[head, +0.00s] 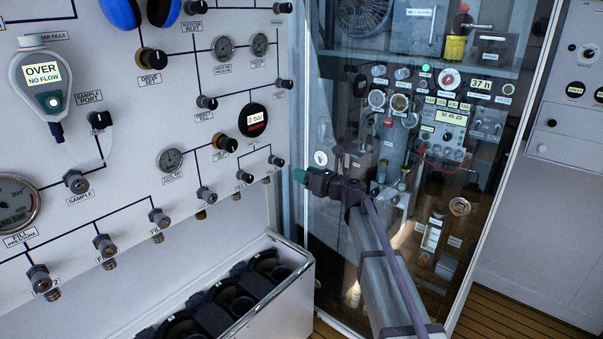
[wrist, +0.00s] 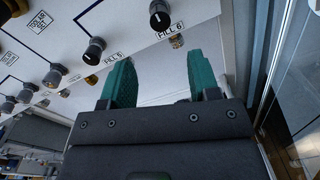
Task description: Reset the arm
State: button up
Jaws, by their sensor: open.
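My gripper (head: 300,175) is at the middle of the head view, at the end of my grey arm, which reaches up from the lower right. It is in front of the glass-fronted cabinet and just right of the fill panel (head: 120,190). In the wrist view my gripper (wrist: 162,80) shows two teal fingers standing apart with nothing between them. The fill panel's lower edge, with black knobs labelled FILL 5 (wrist: 94,50) and FILL 6 (wrist: 160,14), lies beyond the fingertips. The fingertips look apart from the knobs.
A white bin (head: 297,290) holding dark round items stands below the panel. The glass cabinet (head: 330,255) with gauges and instruments is close behind my gripper. A handheld meter reading OVER, NO FLOW (head: 42,80) hangs at the left. Wooden floor (head: 495,300) shows at lower right.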

jog(key=s+d+f+n+g+h, duration=0.15)
jog(key=s+f+n+g, duration=0.25)
jog(key=s+n, duration=0.4)
jog(key=s+a+f+n+g+h, duration=0.1)
jog(key=s+f+n+g+h, duration=0.15)
jog(key=s+f+n, duration=0.6)
jog(key=s+d+n+g+h+p, duration=0.2)
jog(key=s+d+n+h, duration=0.2)
jog(key=s, duration=0.7)
jog(key=s+d+n+g+h+p, duration=0.3)
jog(key=s+d+n+h, duration=0.2)
jog(key=s+d+n, duration=0.4)
jog(key=s+d, duration=0.3)
jog(key=d, duration=0.1)
jog(key=shift+d+r+h, duration=0.2)
jog(key=shift+h, duration=0.1)
jog(key=shift+s, duration=0.1)
